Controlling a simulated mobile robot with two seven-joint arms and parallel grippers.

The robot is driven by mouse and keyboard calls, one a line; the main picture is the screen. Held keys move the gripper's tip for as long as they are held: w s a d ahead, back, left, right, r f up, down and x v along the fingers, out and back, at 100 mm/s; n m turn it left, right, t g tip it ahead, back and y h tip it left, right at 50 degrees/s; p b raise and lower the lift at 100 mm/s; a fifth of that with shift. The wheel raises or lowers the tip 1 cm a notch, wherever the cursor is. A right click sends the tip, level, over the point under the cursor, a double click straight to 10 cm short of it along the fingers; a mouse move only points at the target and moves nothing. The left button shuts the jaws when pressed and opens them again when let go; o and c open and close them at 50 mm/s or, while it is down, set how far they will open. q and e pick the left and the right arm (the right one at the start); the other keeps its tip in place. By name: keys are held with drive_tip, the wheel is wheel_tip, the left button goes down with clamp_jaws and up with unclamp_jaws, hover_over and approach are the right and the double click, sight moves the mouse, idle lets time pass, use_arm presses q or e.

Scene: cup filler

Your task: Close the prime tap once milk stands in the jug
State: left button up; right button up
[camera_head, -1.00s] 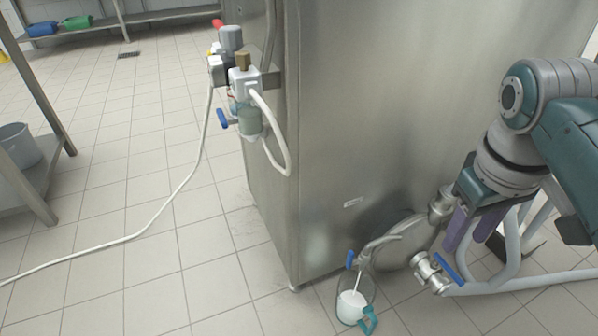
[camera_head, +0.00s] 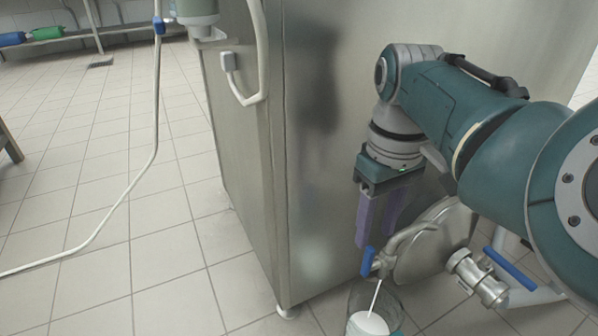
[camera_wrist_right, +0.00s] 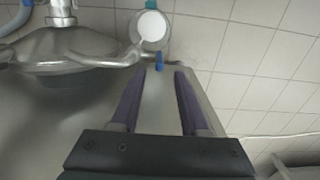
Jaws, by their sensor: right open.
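The prime tap is a small steel spout with a blue lever (camera_head: 368,261), low on the steel cabinet. A thin white stream runs from it into a clear jug (camera_head: 394,306) on the floor, where white milk (camera_head: 368,324) stands. The jug is cut off by the lower picture edge. My right gripper (camera_head: 374,240) points down, open and empty, just above the lever. In the right wrist view the blue lever (camera_wrist_right: 159,62) lies just beyond and between the fingertips (camera_wrist_right: 160,74), with the jug (camera_wrist_right: 150,30) beyond it. My left gripper is out of view.
A round steel cover (camera_head: 435,240) sits right of the tap. Further right is a steel valve (camera_head: 478,278) with a blue handle (camera_head: 510,268). The cabinet wall (camera_head: 320,150) stands behind the gripper. A white hose (camera_head: 150,165) crosses the open tiled floor on the left.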

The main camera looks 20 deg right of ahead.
sight(371, 248)
wheel_tip(371, 248, down, 7)
drive_tip(key=b, duration=0.5)
drive_tip(key=shift+f+b, duration=0.15)
drive_tip(key=shift+b, duration=0.15)
drive_tip(key=shift+w, duration=0.1)
drive_tip(key=shift+c, duration=0.3)
clamp_jaws()
